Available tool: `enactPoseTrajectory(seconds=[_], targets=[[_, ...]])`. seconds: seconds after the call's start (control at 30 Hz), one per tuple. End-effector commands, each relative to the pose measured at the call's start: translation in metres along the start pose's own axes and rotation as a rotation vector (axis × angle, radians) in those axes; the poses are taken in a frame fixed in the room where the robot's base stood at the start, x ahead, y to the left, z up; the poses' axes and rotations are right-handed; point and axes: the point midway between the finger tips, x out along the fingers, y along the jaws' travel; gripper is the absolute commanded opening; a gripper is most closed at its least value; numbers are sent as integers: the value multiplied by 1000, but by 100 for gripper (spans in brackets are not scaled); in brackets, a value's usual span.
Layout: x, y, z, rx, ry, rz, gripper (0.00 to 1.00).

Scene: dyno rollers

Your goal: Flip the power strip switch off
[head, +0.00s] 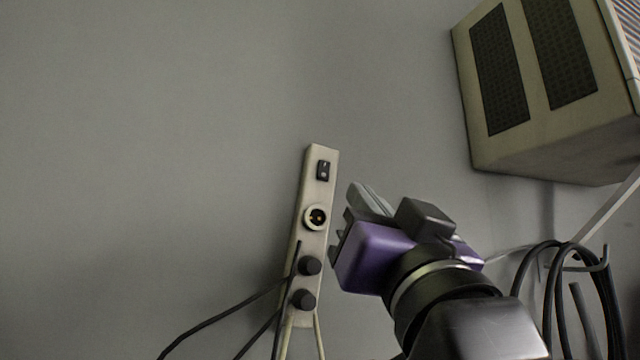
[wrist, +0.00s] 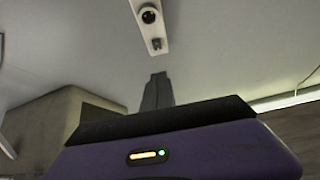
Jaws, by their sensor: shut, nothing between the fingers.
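The power strip (head: 316,189) is a pale, narrow bar standing nearly upright against the grey wall. Its black rocker switch (head: 323,170) sits near the top, above a round open socket (head: 315,217) and two black plugs. In the wrist view, the end of the strip shows at the top with the socket (wrist: 149,14) and the small dark switch (wrist: 156,44). My gripper (head: 352,202) is just right of the strip, apart from it in the picture, below the switch's height. In the wrist view its fingers (wrist: 158,78) are shut together and empty, pointing toward the switch end.
A beige vented box (head: 545,95) is mounted at the upper right. Coiled black cables (head: 565,290) hang on a hook at the lower right. Black cords (head: 225,312) run from the plugs to the lower left. The wall left of the strip is clear.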

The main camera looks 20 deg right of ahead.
Motion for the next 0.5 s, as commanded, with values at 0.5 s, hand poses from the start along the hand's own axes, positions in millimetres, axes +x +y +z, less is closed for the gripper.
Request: enactPoseTrajectory(seconds=[0.5], targets=[[35,0,-3,-1,-1,1,0]])
